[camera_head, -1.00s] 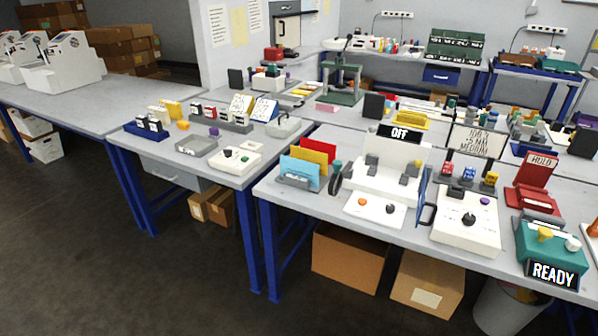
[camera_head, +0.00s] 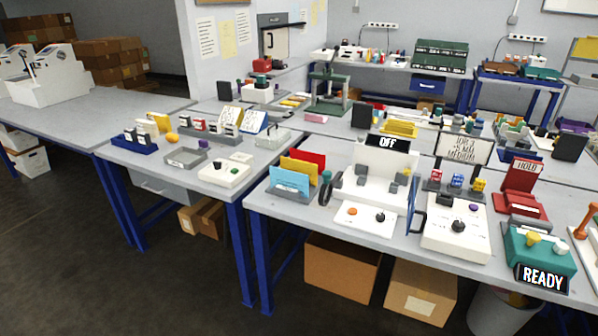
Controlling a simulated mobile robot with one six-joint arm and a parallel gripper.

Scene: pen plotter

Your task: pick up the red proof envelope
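The red envelope (camera_head: 313,159) stands upright at the back of a grey holder (camera_head: 277,191) on the near workbench, left of the white plotter. A yellow envelope (camera_head: 299,168) and a blue envelope (camera_head: 289,180) stand in front of it, so only its upper part shows. My gripper is not in view.
The white plotter with an OFF sign (camera_head: 388,143) stands right of the holder, with a white control panel (camera_head: 366,217) in front. A white joystick box (camera_head: 456,227) and teal READY box (camera_head: 540,252) are farther right. Open floor (camera_head: 120,285) lies at the lower left.

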